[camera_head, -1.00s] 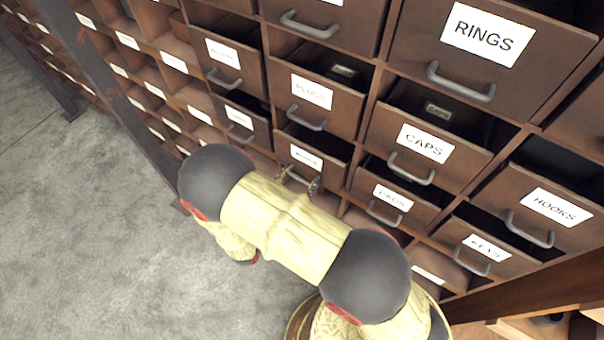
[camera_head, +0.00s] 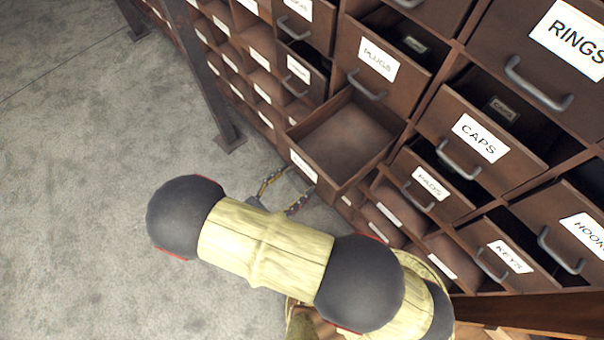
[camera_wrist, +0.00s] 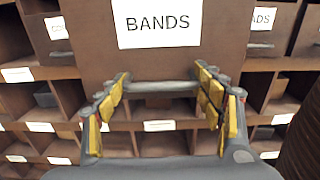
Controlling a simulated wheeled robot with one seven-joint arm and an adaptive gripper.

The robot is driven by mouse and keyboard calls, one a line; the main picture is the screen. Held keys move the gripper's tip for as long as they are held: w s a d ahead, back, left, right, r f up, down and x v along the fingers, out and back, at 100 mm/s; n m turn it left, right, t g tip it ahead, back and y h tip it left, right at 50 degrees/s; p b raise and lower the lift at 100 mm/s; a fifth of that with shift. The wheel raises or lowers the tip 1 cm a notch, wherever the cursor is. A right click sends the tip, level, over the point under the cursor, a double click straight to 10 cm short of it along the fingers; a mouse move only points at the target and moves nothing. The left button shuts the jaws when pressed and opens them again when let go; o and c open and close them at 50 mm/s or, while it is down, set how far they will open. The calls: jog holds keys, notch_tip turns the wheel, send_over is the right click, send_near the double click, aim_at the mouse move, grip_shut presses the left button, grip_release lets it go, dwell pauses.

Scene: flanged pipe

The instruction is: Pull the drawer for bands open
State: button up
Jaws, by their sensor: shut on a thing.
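The bands drawer (camera_head: 345,145) stands pulled well out of the cabinet in the head view, its empty brown interior showing. In the wrist view its front (camera_wrist: 95,30) carries a white label (camera_wrist: 157,23) reading BANDS. Its grey bar handle (camera_wrist: 160,87) lies between the yellow-padded fingers of my gripper (camera_wrist: 161,92). My gripper also shows in the head view (camera_head: 283,192), in front of the drawer face. It is shut on the handle, a finger at each end of the bar.
The plugs drawer (camera_head: 385,75) is just above the bands drawer, with caps (camera_head: 480,140) and pads (camera_head: 425,190) drawers to the right. Smaller open compartments lie below. A dark post (camera_head: 205,80) stands left. Grey floor (camera_head: 80,130) is clear on the left.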

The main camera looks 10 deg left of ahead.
aim_at(304, 160)
jog(key=shift+s, duration=0.1)
jog(key=o, duration=1.7)
jog(key=shift+c, duration=0.2)
jog(key=shift+r, duration=0.1)
notch_tip(304, 160, up, 10)
jog(key=shift+f, duration=0.1)
jog(key=shift+a, duration=0.1)
